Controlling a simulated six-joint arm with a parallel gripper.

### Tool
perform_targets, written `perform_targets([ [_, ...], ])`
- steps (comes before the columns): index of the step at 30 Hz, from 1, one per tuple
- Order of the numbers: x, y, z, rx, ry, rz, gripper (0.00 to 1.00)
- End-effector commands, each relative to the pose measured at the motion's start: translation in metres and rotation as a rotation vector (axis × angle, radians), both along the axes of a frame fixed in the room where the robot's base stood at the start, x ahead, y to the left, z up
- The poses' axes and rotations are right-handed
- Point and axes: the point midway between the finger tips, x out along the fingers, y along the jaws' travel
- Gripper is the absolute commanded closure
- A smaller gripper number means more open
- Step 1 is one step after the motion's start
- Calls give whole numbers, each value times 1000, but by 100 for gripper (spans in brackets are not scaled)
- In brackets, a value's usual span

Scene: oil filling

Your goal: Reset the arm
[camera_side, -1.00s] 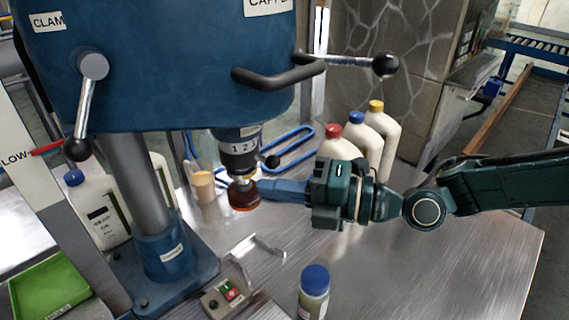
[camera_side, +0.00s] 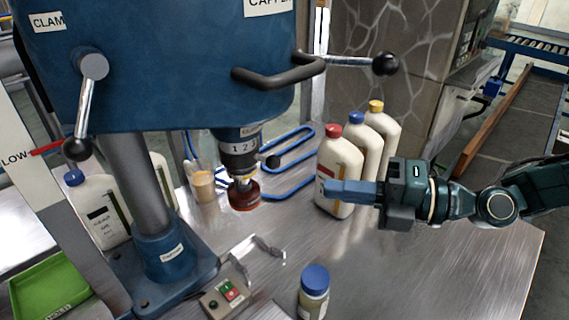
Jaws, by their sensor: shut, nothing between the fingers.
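My gripper (camera_side: 332,190) is at right of centre, pointing left, with its blue fingers together and nothing held. It is above the table in front of the white bottles and hides part of the red-capped bottle (camera_side: 338,160). The blue capping machine (camera_side: 160,65) stands at left. Its chuck (camera_side: 239,155) hangs down with a reddish-brown round piece (camera_side: 244,196) at its lower end. My gripper is to the right of this piece, with a clear gap between them.
Blue-capped (camera_side: 367,135) and yellow-capped (camera_side: 384,120) bottles stand behind the gripper. A small blue-capped jar (camera_side: 314,290) stands at the front. A button box (camera_side: 228,293), green tray (camera_side: 50,287) and beige-filled cup (camera_side: 202,185) are nearby. The metal table (camera_side: 440,270) is clear at front right.

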Motion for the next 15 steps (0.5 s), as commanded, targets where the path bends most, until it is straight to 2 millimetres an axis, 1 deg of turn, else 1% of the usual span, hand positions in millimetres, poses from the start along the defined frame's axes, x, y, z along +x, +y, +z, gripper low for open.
perform_targets([
  [8,0,-4,4,-7,16,-3,100],
  [11,-1,-10,9,-22,49,-8,100],
  [15,-4,-25,19,-58,132,-27,100],
])
